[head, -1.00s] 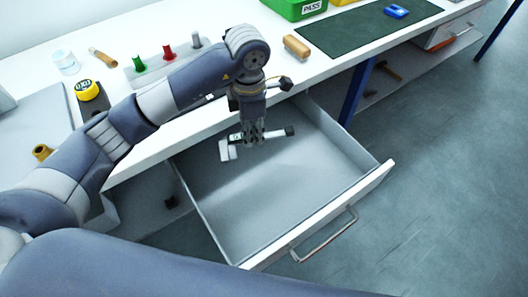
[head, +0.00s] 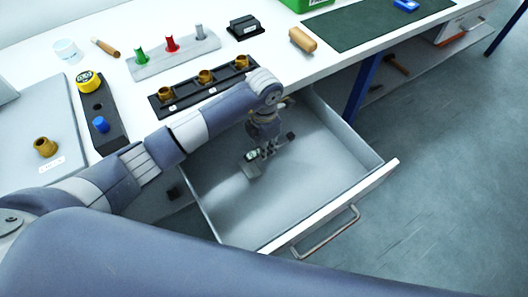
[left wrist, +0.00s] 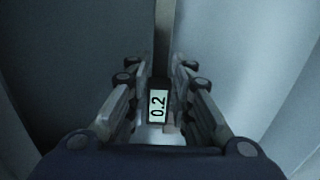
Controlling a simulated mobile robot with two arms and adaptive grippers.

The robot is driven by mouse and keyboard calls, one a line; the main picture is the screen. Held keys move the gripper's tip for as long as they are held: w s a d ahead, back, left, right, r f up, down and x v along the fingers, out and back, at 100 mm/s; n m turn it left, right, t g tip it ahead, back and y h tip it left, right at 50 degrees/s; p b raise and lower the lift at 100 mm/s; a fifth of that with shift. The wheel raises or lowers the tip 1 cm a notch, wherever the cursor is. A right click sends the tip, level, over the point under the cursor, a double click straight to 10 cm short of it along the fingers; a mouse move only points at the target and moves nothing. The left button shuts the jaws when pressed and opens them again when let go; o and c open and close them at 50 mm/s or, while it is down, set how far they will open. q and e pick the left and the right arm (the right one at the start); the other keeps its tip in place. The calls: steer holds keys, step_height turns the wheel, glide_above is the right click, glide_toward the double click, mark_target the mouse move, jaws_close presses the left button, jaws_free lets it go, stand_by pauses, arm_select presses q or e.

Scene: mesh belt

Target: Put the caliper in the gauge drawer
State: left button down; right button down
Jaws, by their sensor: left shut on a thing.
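The caliper (head: 251,157) is a small grey tool with a lit display and a dark end. My left gripper (head: 267,152) is shut on it and holds it inside the open gauge drawer (head: 312,203). In the left wrist view the caliper's display (left wrist: 158,105) reads 0.2 between the fingers of the left gripper (left wrist: 158,88). I cannot tell whether the caliper touches the drawer floor. The fingers hide the caliper's middle. My right gripper is not in view.
The white bench top (head: 345,63) lies behind the drawer. On it are a dark rack with brass pieces (head: 205,77), a rack of coloured plugs (head: 172,45), a wooden-handled block (head: 302,40) and a green mat (head: 375,27). A blue bench leg (head: 358,92) stands right of the drawer.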

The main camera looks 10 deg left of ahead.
arm_select(q)
step_height(320, 180, down, 4)
steer(key=shift+f, duration=0.1)
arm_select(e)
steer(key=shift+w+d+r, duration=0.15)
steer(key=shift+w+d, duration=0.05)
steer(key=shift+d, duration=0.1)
arm_select(q)
steer(key=shift+f, duration=0.2)
steer(key=c, duration=1.4)
jaws_free()
steer(key=shift+r, duration=0.1)
steer(key=shift+r, duration=0.2)
step_height(320, 180, up, 12)
steer(key=shift+f+b, duration=0.1)
steer(key=shift+b, duration=0.4)
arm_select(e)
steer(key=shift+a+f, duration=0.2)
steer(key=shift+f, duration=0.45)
